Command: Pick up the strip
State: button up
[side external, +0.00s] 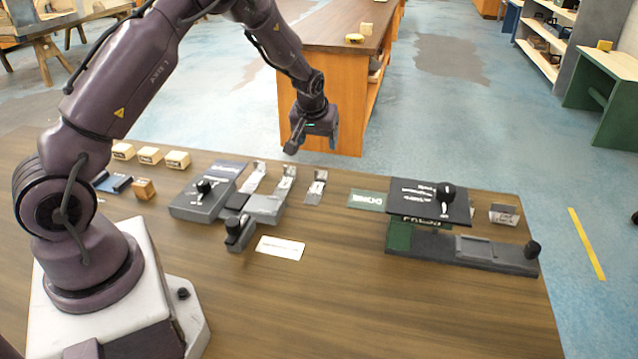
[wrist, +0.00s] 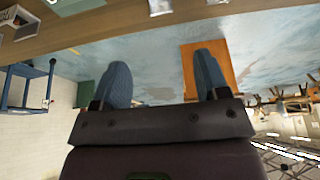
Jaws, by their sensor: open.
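My gripper (side external: 313,146) is open and empty, held above the far edge of the wooden table. In the wrist view its two fingers (wrist: 162,80) stand wide apart with nothing between them. Three small pale grey strip-like pieces lie in a row below it: a left one (side external: 255,178), a middle one (side external: 285,182) and a right one (side external: 316,188). A flat white labelled card (side external: 280,248) lies nearer the camera. I cannot tell which of these is the strip. The gripper touches none of them.
A grey block with a black knob (side external: 203,198) stands left of the pieces. A dark panel with a knob (side external: 430,200) and a long grey fixture (side external: 470,252) stand right. Several wooden blocks (side external: 150,155) sit at the far left. The table's front is clear.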

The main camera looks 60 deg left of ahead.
send_over(321, 172)
jog(key=s+d, duration=0.1)
jog(key=d, duration=0.1)
jog(key=f, duration=0.7)
jog(key=shift+s+a, duration=0.15)
jog(key=shift+a, duration=0.1)
jog(key=shift+s+x, duration=0.2)
jog(key=shift+x, duration=2.6)
jog(key=shift+c, duration=0.2)
jog(key=c, duration=1)
